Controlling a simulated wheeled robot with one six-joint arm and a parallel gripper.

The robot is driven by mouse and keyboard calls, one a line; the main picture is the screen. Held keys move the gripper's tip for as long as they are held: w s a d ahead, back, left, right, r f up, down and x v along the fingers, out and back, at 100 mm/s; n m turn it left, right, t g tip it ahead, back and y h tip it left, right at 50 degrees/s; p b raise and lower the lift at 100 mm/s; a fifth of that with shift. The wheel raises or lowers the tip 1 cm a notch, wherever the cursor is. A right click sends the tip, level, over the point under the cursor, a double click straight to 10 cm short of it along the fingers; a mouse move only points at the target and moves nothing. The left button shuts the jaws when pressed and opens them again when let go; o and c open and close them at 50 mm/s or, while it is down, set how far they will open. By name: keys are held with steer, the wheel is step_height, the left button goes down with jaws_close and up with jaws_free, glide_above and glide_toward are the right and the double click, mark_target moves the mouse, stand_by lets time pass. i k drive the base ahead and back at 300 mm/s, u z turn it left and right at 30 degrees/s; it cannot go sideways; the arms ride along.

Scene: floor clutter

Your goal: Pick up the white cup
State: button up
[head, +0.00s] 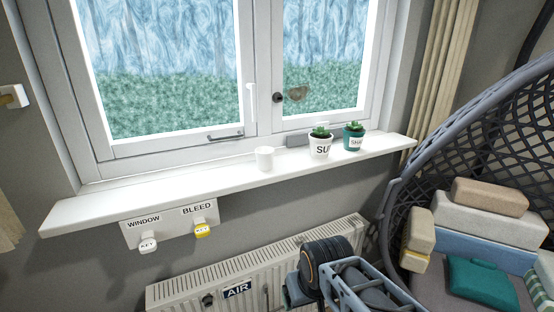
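The white cup (264,158) stands upright on the white windowsill (160,197), near its middle. It is left of two potted plants and apart from them. My arm shows at the bottom of the head view, low in front of the radiator and below the sill. I cannot make out the fingers of my gripper in this view. Nothing of my arm touches the cup.
A white plant pot (319,147) and a green plant pot (354,138) stand right of the cup, with a grey object (297,140) behind. The sill's left half is clear. Below are a key panel (170,226) and radiator (190,292). A hanging chair (420,165) holds cushions at right.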

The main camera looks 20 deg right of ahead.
mark_target(264, 155)
steer(key=z, duration=0.05)
steer(key=k, duration=0.5)
steer(key=z, duration=0.8)
steer(key=i, duration=0.85)
steer(key=u, duration=2.55)
